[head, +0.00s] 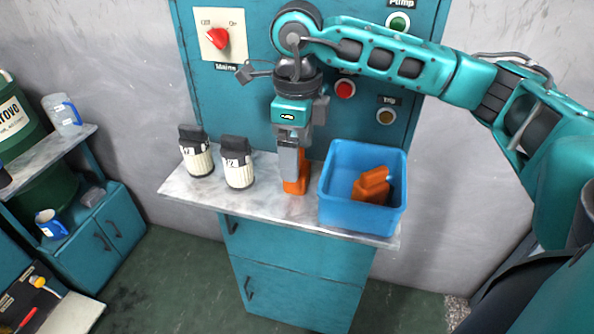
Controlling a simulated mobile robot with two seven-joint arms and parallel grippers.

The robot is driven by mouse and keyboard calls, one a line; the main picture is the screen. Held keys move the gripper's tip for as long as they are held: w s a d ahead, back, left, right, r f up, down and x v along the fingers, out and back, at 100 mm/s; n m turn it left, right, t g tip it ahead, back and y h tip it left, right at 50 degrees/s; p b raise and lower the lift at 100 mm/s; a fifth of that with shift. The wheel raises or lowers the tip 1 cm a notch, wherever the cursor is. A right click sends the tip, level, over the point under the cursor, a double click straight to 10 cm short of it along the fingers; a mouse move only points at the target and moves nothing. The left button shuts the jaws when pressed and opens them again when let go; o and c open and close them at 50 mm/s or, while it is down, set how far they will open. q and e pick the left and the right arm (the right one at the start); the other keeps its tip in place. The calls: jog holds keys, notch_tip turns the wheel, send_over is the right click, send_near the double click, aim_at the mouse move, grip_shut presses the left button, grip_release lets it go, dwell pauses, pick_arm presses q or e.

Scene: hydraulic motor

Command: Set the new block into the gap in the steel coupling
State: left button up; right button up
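My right gripper (291,168) points down over the marble-look counter, beside the blue bin. Its fingers are at an orange block (296,186) that stands on the counter. A grey finger covers part of this block, and I cannot tell whether the fingers are closed on it. More orange blocks (371,190) lie in the blue bin (362,216). I cannot tell which block is the new one. The steel coupling is not in view. My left gripper is not in view.
The counter (270,211) carries two dark-capped white bottles (198,158) (237,168) to the left. A teal panel with a red switch (218,39) and buttons stands behind. The floor between is clear.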

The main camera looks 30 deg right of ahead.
notch_tip(320, 180, down, 2)
jog(key=shift+f, duration=0.1)
jog(key=c, duration=1.3)
